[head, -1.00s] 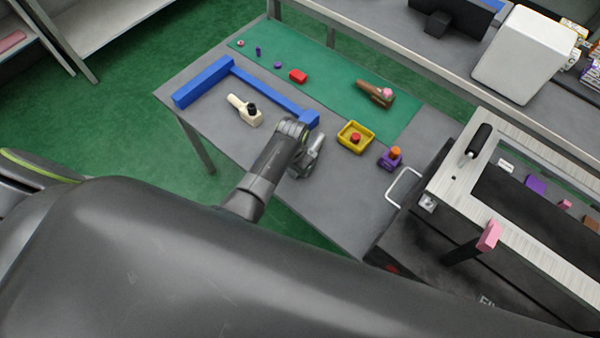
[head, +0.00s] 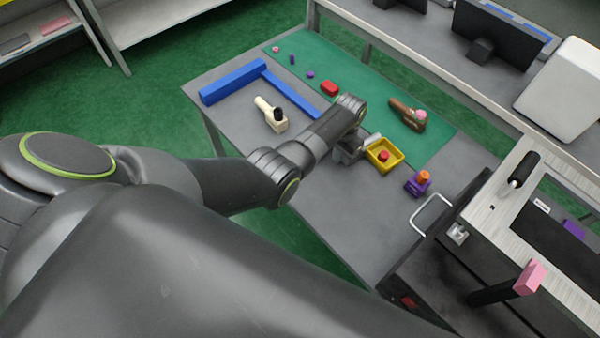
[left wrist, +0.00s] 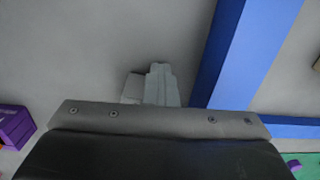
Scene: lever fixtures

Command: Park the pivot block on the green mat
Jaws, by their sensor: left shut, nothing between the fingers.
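The green mat (head: 350,72) lies along the far side of the grey table. I cannot tell for sure which piece is the pivot block. A cream block (head: 278,126) with an arm and a black knob stands inside the blue L-shaped rail (head: 236,82). A brown block (head: 404,114) with a pink knob is on the mat. A purple block (head: 415,188) with an orange knob stands on the bare table; its edge shows in the left wrist view (left wrist: 14,126). My left gripper (head: 352,152) is shut and empty, left of the yellow tray (head: 398,163). My right gripper is out of view.
The yellow tray holds a red piece (head: 383,156). A red block (head: 329,88) and a few small purple pieces lie on the mat. A fixture with a metal handle (head: 431,213) borders the table at right. Bare table lies in front of my gripper.

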